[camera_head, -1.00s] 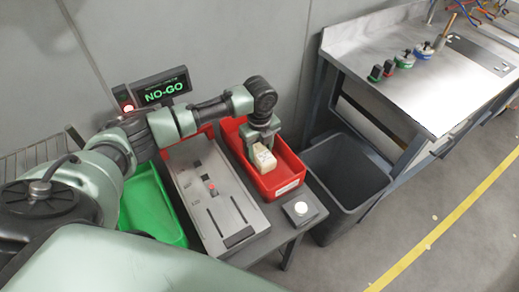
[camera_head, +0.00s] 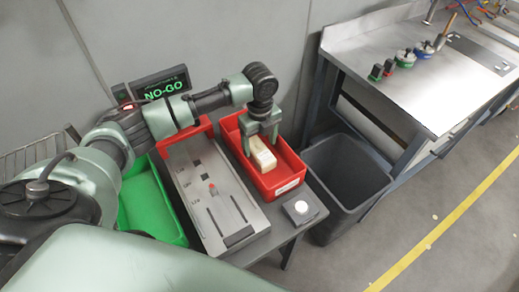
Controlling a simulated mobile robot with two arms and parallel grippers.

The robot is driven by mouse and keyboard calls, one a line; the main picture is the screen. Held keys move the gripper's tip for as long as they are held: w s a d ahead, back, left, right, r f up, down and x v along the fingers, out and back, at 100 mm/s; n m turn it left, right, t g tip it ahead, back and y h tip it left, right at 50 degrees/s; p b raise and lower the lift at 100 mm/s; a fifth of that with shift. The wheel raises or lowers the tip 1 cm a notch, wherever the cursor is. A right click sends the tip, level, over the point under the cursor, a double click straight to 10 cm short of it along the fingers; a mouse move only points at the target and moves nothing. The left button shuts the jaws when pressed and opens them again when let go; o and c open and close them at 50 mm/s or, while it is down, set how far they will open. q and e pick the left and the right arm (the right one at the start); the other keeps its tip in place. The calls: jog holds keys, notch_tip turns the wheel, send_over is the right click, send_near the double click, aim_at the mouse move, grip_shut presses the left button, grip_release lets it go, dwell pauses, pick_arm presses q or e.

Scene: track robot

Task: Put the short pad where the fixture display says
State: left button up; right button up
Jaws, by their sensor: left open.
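The short pad (camera_head: 263,155) is a cream-coloured block. It lies inside the red tray (camera_head: 285,188) on the right side of the small table. My left gripper (camera_head: 262,140) is open just above the pad, pointing down into the tray. The fixture display (camera_head: 163,91) reads NO-GO in green letters; its upper line is too small to read. The grey fixture (camera_head: 222,208) with slots and a small red spot lies left of the red tray. My right gripper is not in view.
A green tray (camera_head: 143,205) stands left of the fixture, partly hidden by my arm. A dark grey bin (camera_head: 345,180) stands right of the table. A button box (camera_head: 301,208) sits at the front corner. A metal workbench (camera_head: 420,75) with several small tools is at the right.

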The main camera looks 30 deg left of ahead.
aim_at(260, 150)
pick_arm(q)
notch_tip(260, 150, up, 9)
jog(key=shift+f+b, duration=0.2)
jog(key=shift+b, duration=0.2)
jog(key=shift+f, duration=0.1)
